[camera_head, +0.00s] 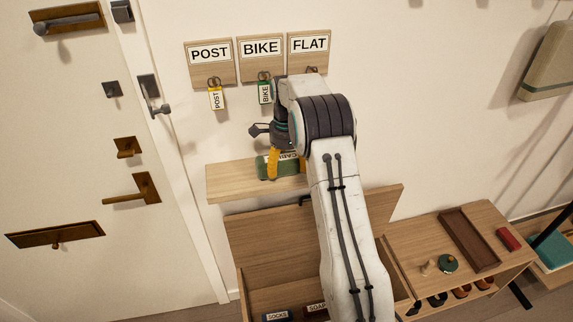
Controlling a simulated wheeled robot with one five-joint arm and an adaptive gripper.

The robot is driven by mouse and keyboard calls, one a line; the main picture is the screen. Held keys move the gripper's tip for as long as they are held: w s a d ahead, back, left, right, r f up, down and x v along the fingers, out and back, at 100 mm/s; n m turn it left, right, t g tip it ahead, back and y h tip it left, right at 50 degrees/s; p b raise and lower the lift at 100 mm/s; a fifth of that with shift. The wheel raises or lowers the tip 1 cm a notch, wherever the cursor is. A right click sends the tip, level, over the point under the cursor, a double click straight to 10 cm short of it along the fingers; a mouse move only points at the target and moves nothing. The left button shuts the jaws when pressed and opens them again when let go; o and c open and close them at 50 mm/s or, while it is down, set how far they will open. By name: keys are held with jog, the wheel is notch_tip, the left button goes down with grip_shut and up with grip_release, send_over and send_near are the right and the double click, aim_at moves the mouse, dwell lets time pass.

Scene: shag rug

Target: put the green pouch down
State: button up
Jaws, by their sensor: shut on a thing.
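The green pouch (263,166) has a pale label on top, partly hidden. It is at the small wooden wall shelf (232,182); I cannot tell whether it rests on the shelf or hangs just above it. My gripper (287,164) points down with its yellow fingers shut on the pouch. My arm hides the right part of the shelf and some of the pouch.
Above the shelf, plaques marked POST (210,56), BIKE (261,50) and FLAT (309,46) hold hanging keys. Below is an open wooden chest (275,245) with labelled items inside. A bench (455,235) at right bears a dark tray (469,240). The shelf's left end is bare.

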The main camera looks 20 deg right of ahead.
jog(key=shift+f, duration=0.1)
jog(key=o, duration=1.2)
